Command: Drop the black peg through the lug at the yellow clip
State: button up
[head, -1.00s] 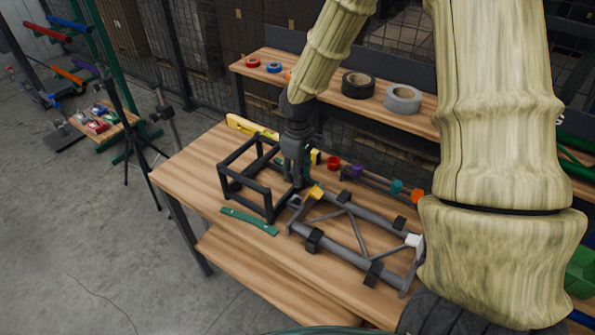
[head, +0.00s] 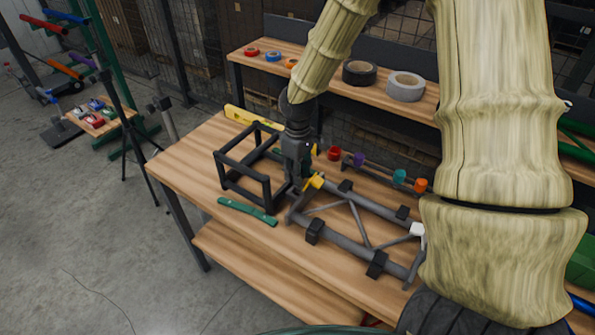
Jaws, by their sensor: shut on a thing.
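In the head view my gripper (head: 296,183) points down over the workbench, at the left end of a grey tube frame, close to the yellow clip (head: 314,181). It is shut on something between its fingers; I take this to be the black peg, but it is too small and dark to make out. The yellow clip sits at the frame's upper left corner, just right of the fingertips. The lug by the clip is hidden or too small to tell apart. I cannot tell whether the peg touches it.
A black open box frame (head: 248,180) stands just left of my gripper. A green strip (head: 247,211) lies in front of it. A white clip (head: 417,230) is on the grey frame's right end. Coloured pegs (head: 399,177) stand behind, and tape rolls (head: 405,86) lie on the back shelf.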

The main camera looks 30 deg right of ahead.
jog(key=shift+f+b, duration=0.55)
jog(key=shift+f, duration=0.4)
jog(key=shift+s+a+f+b, duration=0.15)
jog(key=shift+s+f+b, duration=0.1)
jog(key=shift+s+f, duration=0.2)
jog(key=shift+s+a+f+b, duration=0.2)
jog(key=shift+s+f, duration=0.1)
jog(key=shift+f, duration=0.25)
grip_shut()
jog(key=shift+o, duration=1.2)
grip_release()
jog(key=shift+w+d+f, duration=0.15)
jog(key=shift+w+f, duration=0.2)
jog(key=shift+f, duration=0.2)
jog(key=shift+w+f, duration=0.2)
jog(key=shift+w, duration=0.15)
grip_shut()
jog(key=shift+s+d+r, duration=0.1)
jog(key=shift+r, duration=0.2)
jog(key=o, duration=1.4)
grip_release()
jog(key=shift+d+r, duration=0.1)
jog(key=shift+r, duration=0.2)
notch_tip(320, 180, up, 12)
jog(key=shift+d+f, duration=0.1)
